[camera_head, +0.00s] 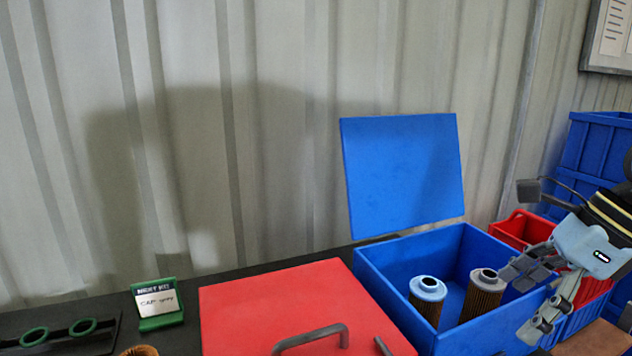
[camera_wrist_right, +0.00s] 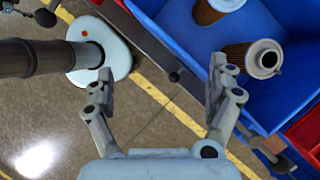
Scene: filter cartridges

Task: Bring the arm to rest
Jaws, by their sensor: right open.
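My right gripper (camera_head: 536,298) is at the right of the head view, by the right wall of the open blue box (camera_head: 400,262). It is open with nothing between its fingers. In the right wrist view the spread fingers of the right gripper (camera_wrist_right: 161,80) have floor between them, and the box is beyond and to the right. Two filter cartridges stand in the box: one with a pale blue cap (camera_head: 428,287) and one with a grey cap (camera_head: 487,279). My left gripper is not in view.
The box's blue lid (camera_head: 403,172) stands raised. A red panel with a grey handle (camera_head: 270,308) lies left of the box. A green card stand (camera_head: 158,304) and green rings (camera_head: 83,326) are farther left. Red and blue bins (camera_head: 598,142) stand at the right.

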